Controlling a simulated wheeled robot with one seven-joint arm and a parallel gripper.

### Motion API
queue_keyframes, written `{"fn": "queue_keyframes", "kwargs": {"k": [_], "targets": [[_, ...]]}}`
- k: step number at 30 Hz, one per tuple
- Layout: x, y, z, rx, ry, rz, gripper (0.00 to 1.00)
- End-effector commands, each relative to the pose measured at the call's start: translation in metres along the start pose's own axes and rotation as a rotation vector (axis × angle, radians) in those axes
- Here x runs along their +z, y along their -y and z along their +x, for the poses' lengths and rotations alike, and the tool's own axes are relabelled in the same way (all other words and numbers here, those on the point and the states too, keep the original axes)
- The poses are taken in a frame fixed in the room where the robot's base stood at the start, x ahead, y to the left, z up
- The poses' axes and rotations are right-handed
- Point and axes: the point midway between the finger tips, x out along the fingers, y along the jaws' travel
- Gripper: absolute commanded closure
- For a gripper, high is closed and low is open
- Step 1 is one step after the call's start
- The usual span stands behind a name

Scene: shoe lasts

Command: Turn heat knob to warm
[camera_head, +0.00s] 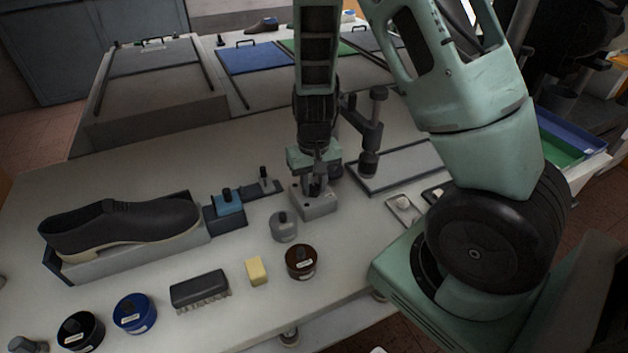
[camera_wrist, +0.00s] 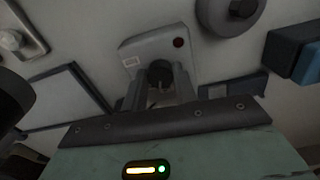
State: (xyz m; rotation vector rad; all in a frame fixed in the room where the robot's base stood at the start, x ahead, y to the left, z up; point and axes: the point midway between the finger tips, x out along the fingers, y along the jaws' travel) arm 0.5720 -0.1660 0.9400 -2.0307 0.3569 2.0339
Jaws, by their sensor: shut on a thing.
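The heat knob is a small dark round knob (camera_wrist: 160,72) on a light grey control box (camera_wrist: 143,50). The box has a dark red dot and a small white label on its face. In the head view the box (camera_head: 318,206) stands on the bench near the middle, and the knob is mostly hidden by my gripper. My gripper (camera_head: 316,188) points down over the box. In the wrist view its two fingers (camera_wrist: 160,86) stand on either side of the knob and are shut on it. No knob pointer or heat marking is readable.
A grey round-topped piece (camera_head: 284,226), a brown tin (camera_head: 300,261) and a yellow block (camera_head: 257,271) stand in front of the box. A blue clamp block (camera_head: 228,203) and a black shoe (camera_head: 120,226) are left. A dark post stand (camera_head: 370,140) is close behind right.

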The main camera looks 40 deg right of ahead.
Motion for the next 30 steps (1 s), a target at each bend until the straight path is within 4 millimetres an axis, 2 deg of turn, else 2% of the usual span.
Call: {"fn": "queue_keyframes", "kwargs": {"k": [15, 21, 30], "targets": [[-0.0019, 0.0004, -0.003, -0.001, -0.004, 0.47, 0.95], [-0.0023, 0.0005, -0.0025, -0.002, -0.006, 0.598, 0.95], [-0.0028, 0.0007, -0.0022, -0.003, -0.007, 0.701, 0.95]]}}
